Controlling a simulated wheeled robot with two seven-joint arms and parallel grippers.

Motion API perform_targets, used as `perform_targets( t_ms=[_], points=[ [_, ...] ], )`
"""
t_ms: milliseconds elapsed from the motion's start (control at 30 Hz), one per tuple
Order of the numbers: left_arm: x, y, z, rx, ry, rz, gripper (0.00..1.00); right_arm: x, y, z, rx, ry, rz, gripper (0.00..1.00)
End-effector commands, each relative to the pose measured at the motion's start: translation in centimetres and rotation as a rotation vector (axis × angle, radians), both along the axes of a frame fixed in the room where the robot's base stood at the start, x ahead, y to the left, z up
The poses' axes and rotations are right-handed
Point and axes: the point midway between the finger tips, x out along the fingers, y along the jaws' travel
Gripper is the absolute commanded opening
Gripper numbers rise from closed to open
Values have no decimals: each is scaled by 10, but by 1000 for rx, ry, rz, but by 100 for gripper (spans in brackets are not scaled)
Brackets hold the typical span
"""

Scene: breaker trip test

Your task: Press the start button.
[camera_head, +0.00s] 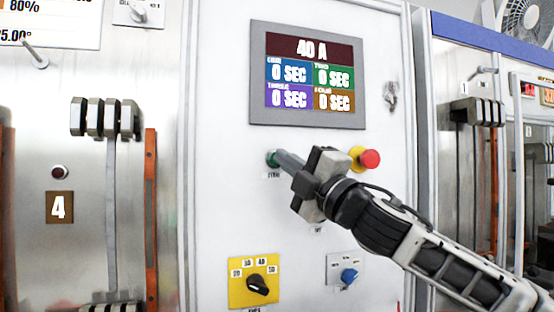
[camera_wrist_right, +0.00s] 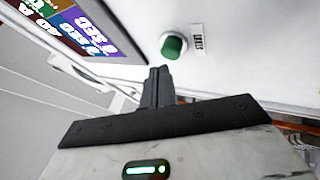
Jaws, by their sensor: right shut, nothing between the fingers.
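The green start button (camera_head: 272,158) is on the white panel below the display in the head view. It also shows in the right wrist view (camera_wrist_right: 173,46), with a small label beside it. My right gripper (camera_head: 281,159) is shut and empty, and its fingertips point at the button. In the right wrist view the fingertips (camera_wrist_right: 159,72) are just short of the button's edge, with a small gap between them in the picture. Whether they touch it cannot be told from the head view, where they overlap its right side. My left gripper is not in view.
A red emergency knob (camera_head: 369,159) on a yellow base is right of the button. The display (camera_head: 308,75) above reads 40 A and 0 SEC in several fields. A yellow dial plate (camera_head: 254,280) and a blue knob (camera_head: 349,276) are lower on the panel.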

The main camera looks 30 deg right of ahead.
Motion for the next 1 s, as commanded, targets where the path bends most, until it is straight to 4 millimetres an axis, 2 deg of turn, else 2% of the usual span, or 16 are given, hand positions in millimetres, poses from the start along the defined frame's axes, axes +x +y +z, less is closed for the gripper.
perform_targets(
  t_ms=[1000],
  points=[
    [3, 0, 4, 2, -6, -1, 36, 8, -2, 0, 0, 0, 0, 0]
  ],
)
